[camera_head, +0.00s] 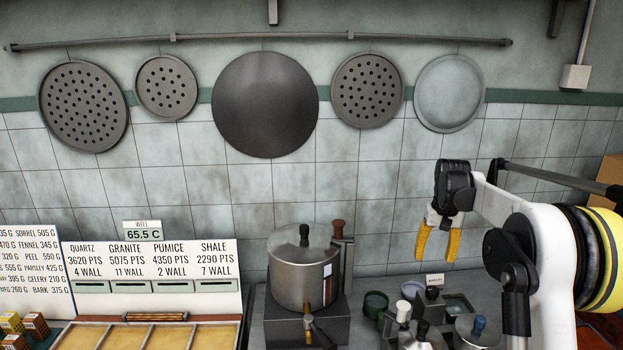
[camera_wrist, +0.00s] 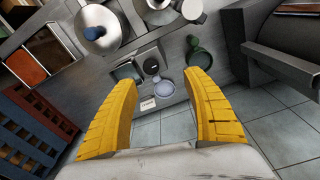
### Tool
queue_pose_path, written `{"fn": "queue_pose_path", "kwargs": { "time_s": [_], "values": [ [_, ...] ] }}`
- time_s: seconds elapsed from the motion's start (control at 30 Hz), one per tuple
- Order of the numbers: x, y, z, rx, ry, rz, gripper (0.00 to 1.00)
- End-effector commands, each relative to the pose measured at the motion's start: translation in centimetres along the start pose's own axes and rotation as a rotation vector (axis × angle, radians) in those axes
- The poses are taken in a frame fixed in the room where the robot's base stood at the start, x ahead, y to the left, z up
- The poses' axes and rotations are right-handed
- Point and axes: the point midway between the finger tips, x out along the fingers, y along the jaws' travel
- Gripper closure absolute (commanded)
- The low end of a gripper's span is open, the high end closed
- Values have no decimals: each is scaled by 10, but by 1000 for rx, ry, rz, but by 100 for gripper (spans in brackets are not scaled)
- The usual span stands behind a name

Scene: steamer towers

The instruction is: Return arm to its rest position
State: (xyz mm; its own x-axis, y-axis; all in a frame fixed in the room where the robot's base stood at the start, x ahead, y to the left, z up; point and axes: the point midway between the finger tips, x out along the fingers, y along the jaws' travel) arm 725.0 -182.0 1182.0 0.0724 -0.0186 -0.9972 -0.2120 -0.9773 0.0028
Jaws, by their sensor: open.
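My gripper (camera_head: 437,243) has yellow fingers and hangs pointing down above the right part of the counter, in front of the tiled wall. In the wrist view my gripper (camera_wrist: 160,105) shows both fingers spread apart with nothing between them. My arm reaches in from the right side of the head view, and its white link (camera_head: 505,207) is bent at the elbow. The gripper is apart from the pots and the counter below it.
A steel pot (camera_head: 302,278) with a lid stands on a dark block left of the gripper. A green cup (camera_head: 375,304) and several lidded vessels stand below. A sign board (camera_head: 150,262) and a partitioned tray (camera_head: 103,338) are at left. Pan lids hang on the wall.

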Motion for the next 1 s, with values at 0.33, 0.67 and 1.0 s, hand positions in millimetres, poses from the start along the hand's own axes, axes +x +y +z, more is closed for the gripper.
{"fn": "queue_pose_path", "kwargs": {
  "time_s": [0.33, 0.67, 1.0],
  "values": [
    [-56, -59, 123, -75, 191, -9, 42],
    [-35, -90, 272, -144, 371, -36, 42],
    [39, -100, 384, -195, 518, -71, 42]
  ]
}}
